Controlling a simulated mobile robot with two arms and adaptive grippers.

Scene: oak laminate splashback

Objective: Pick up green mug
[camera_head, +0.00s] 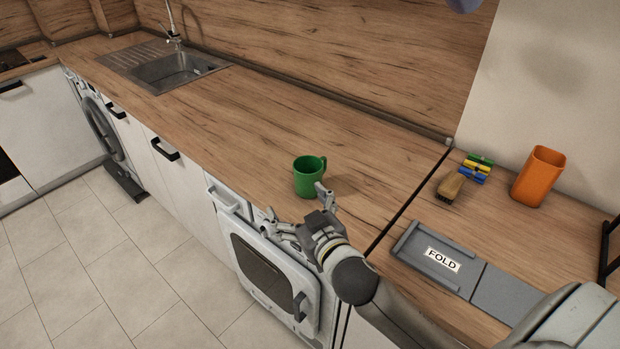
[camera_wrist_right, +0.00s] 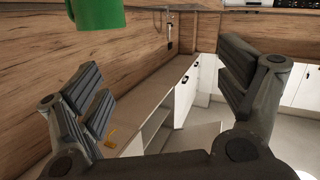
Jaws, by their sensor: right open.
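The green mug (camera_head: 308,177) stands upright on the wooden worktop near its front edge, with its handle to the right. My right gripper (camera_head: 298,208) is just in front of the mug in the head view, open and empty, with one fingertip overlapping the mug's lower right in the picture. In the right wrist view the two fingers (camera_wrist_right: 165,78) are spread wide with nothing between them. Part of the mug (camera_wrist_right: 97,14) shows there at the top left, cut off by the frame, beyond the left finger. My left gripper does not show.
A sink (camera_head: 175,72) is at the far left of the worktop (camera_head: 240,110). On the right are an orange cup (camera_head: 538,177), a brush (camera_head: 451,187), coloured clips (camera_head: 477,167) and a grey folding board (camera_head: 440,262). The worktop around the mug is clear.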

